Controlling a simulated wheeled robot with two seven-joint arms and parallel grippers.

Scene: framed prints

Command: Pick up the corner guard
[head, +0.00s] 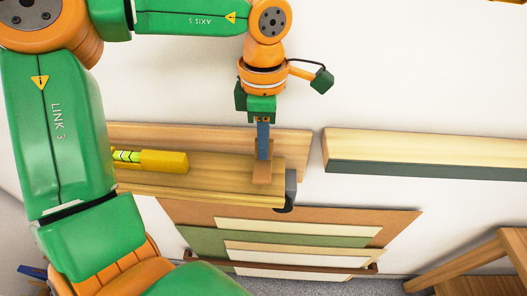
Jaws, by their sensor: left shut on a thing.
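My left gripper (263,152) reaches down from above to the right end of a wooden ledge. Its blue-grey fingers are shut on a small tan-brown piece, which I take to be the corner guard (262,174). The piece shows below and beside the fingertips, against the ledge top near its right end. I cannot tell whether it touches the ledge. The fingers hide part of it. My right gripper is not in view.
The wooden ledge (225,177) carries a yellow spirit level (163,160) to the left. A dark bracket (290,188) is at its right end. Another wooden shelf (425,155) is to the right. Boards or prints (300,225) lean below. A wooden stool-like piece (480,262) stands lower right.

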